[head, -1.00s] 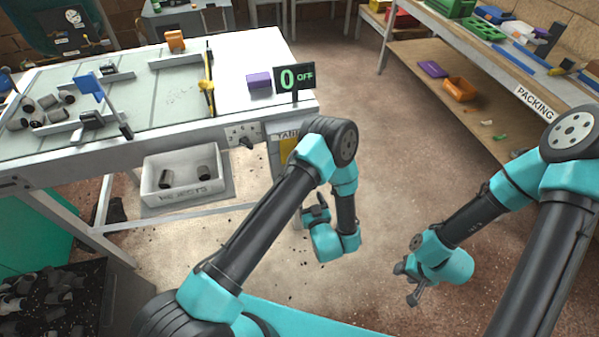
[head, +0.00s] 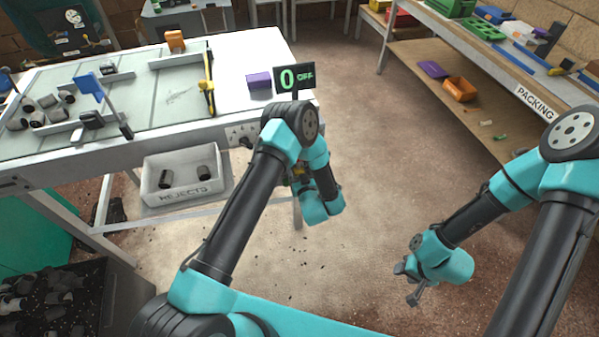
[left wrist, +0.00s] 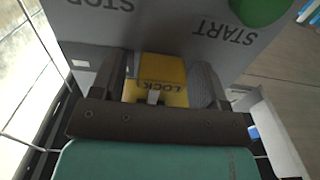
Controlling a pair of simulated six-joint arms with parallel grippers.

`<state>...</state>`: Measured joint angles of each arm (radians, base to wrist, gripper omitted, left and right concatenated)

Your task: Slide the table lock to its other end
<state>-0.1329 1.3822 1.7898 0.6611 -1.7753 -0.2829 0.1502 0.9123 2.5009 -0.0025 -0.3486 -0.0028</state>
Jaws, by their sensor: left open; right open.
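In the left wrist view, the table lock, a yellow block marked LOCK (left wrist: 163,72), sits on a grey panel marked STOP and START, with the lettering upside down. My left gripper (left wrist: 158,84) is open, its two dark fingers on either side of the lock, apart as far as I can tell. A small grey tab (left wrist: 154,97) shows at the lock's near edge. In the head view my left arm hides the lock and most of that gripper at the table's front right corner. My right gripper (head: 414,284) is open and empty, low over the floor.
The work table (head: 190,128) carries grey plugs, a blue flag and a purple block (head: 259,81). A green 0 OFF sign (head: 294,78) stands at its corner. A REJECTS bin (head: 186,190) sits beneath. A packing shelf (head: 500,60) is at right. A green button (left wrist: 258,10) tops the panel.

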